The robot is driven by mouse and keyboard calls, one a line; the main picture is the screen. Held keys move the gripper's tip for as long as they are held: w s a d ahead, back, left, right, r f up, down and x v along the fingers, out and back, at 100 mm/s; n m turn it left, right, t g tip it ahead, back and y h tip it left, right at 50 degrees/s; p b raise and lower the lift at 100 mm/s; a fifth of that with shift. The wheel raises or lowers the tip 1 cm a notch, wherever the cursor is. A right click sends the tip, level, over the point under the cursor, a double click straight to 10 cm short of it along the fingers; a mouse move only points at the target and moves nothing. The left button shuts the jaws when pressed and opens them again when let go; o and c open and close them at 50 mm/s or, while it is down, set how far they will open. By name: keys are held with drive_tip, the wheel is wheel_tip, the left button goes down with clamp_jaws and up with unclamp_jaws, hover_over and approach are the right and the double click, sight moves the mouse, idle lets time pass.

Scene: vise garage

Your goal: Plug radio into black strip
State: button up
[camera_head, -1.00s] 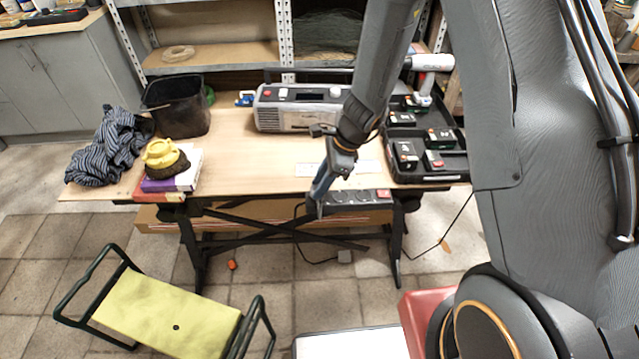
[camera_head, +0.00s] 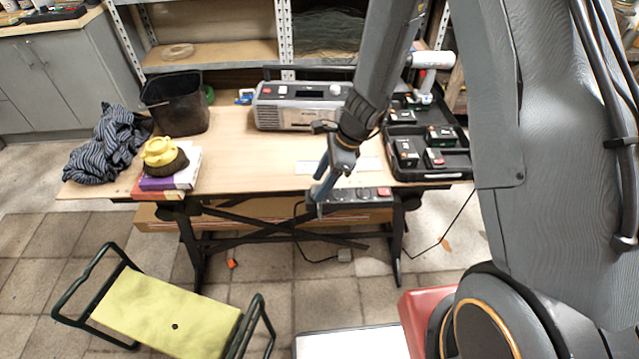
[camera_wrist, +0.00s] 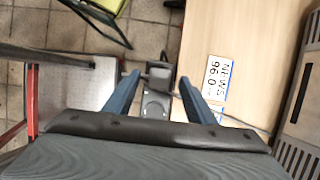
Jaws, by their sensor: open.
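The grey radio (camera_head: 300,106) stands at the back of the workbench; its side shows at the right in the wrist view (camera_wrist: 297,118). The black strip (camera_head: 358,194), with round sockets and a red switch, is along the bench's front edge. My gripper (camera_head: 320,196) is at the strip's left part, with its fingers apart. In the wrist view, the blue fingers (camera_wrist: 160,90) stand on both sides of the strip (camera_wrist: 154,108). A dark plug-like block (camera_wrist: 159,77) shows between them. I cannot tell whether it sits in a socket. A thin cord runs from there toward the radio.
A white number plate (camera_wrist: 216,77) lies on the bench beside the strip. An open black case (camera_head: 425,176) with batteries is at the right. Books (camera_head: 180,181), a yellow-topped brush, a striped cloth and a black bin (camera_head: 178,106) are at the left.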

drive_tip(key=v, duration=0.6)
drive_tip(key=shift+r, duration=0.4)
drive_tip(key=shift+d, duration=0.2)
drive_tip(key=s+d+r+n+h, duration=0.2)
drive_tip(key=s+d+r+n, duration=0.3)
drive_tip(key=s+n, duration=0.2)
drive_tip(key=s+d+r+n+h, duration=0.2)
drive_tip(key=s+d+r+n, duration=0.4)
drive_tip(key=n, duration=0.5)
drive_tip(key=shift+s+n+t+h, duration=0.3)
drive_tip(key=shift+s, duration=0.7)
